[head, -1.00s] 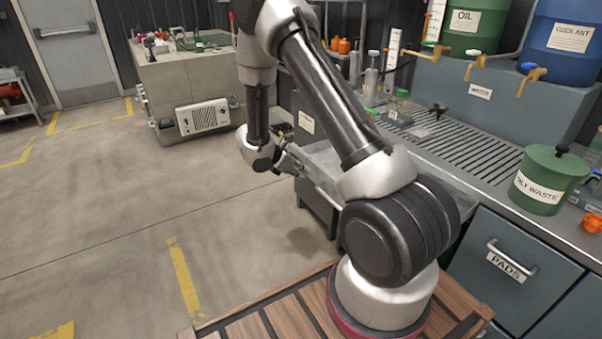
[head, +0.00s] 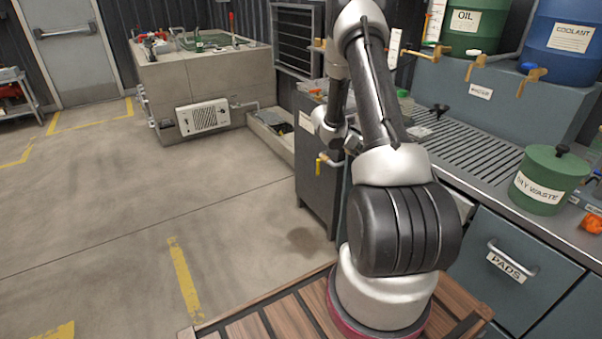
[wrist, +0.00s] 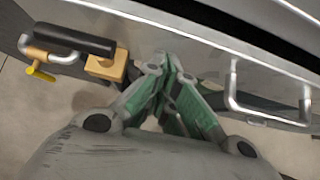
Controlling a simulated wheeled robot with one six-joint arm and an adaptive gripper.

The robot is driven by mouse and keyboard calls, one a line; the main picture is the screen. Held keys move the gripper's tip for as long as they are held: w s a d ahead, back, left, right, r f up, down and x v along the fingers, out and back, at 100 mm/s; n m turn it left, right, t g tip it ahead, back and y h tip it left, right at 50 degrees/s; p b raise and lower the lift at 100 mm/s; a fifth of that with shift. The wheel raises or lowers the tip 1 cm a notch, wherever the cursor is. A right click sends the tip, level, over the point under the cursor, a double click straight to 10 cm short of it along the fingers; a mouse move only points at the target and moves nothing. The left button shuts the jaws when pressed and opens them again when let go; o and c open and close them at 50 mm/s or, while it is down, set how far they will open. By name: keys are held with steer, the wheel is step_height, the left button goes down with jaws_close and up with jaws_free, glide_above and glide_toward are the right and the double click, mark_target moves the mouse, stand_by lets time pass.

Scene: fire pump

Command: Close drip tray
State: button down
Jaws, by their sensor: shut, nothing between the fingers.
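The drip tray (wrist: 205,58) shows in the wrist view as a light metal front with a silver bar handle (wrist: 262,112) at the right. A dark gap runs along the top right behind its rim. In the head view my arm hides most of it; a pale metal strip (head: 459,205) shows right of the arm under the bench top. My gripper (wrist: 163,64) is shut and empty, its fingertips together at the metal front, left of the handle. I cannot tell whether they touch it. In the head view the gripper is mostly hidden by my arm.
A brass valve (wrist: 106,67) with a black lever is left of the fingers in the wrist view. The PADS drawer (head: 510,262) is at the right, with an oily waste can (head: 546,185) above on the bench. The floor at left is clear.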

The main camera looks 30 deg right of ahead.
steer(key=d, duration=0.3)
steer(key=shift+d+r, duration=0.1)
steer(key=shift+d, duration=0.25)
steer(key=shift+w, duration=0.1)
